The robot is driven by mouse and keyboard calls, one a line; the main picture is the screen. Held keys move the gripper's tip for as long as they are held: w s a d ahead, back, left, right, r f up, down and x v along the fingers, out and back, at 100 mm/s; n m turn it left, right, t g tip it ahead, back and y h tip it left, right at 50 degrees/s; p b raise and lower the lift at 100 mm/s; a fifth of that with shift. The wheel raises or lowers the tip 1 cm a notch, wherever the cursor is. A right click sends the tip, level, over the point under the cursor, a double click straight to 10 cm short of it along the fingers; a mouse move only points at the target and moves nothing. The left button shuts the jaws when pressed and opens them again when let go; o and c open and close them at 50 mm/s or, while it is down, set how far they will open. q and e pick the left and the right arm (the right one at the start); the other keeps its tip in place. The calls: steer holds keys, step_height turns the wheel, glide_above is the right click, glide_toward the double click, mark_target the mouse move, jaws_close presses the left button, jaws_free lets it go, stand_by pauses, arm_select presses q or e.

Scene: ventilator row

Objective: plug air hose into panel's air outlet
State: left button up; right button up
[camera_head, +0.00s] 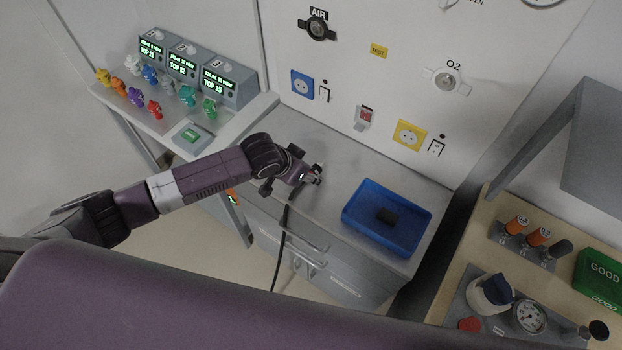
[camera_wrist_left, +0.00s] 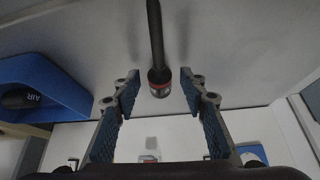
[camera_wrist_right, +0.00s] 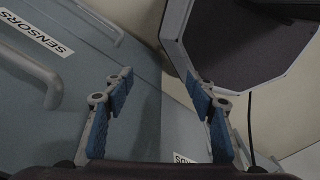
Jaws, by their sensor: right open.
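The air outlet (camera_head: 317,29) is a round dark fitting under the AIR label, high on the white panel. The black hose (camera_head: 283,245) runs over the counter's front edge and hangs down. In the left wrist view its end fitting (camera_wrist_left: 160,84), with a red ring and a metallic tip, lies between the fingers. My left gripper (camera_head: 312,176), also in its wrist view (camera_wrist_left: 160,88), is open, with gaps on both sides of the fitting. My right gripper (camera_wrist_right: 163,85) is open and empty in front of grey drawers; the head view does not show it.
A blue tray (camera_head: 352,222) on the counter holds a black piece (camera_head: 386,215), marked AIR in the left wrist view. The O2 outlet (camera_head: 446,80) is further right on the panel. A wooden-edged bench (camera_head: 452,262) is at right.

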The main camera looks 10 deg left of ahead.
arm_select(q)
steer(key=shift+w+f, duration=0.1)
steer(key=shift+f, duration=0.15)
steer(key=shift+d+r, duration=0.1)
stand_by(0.5)
steer(key=shift+c, duration=0.4)
jaws_close()
steer(key=shift+p, duration=0.3)
steer(key=shift+r+p, duration=1.5)
steer(key=shift+p, duration=0.3)
steer(key=shift+f, duration=0.1)
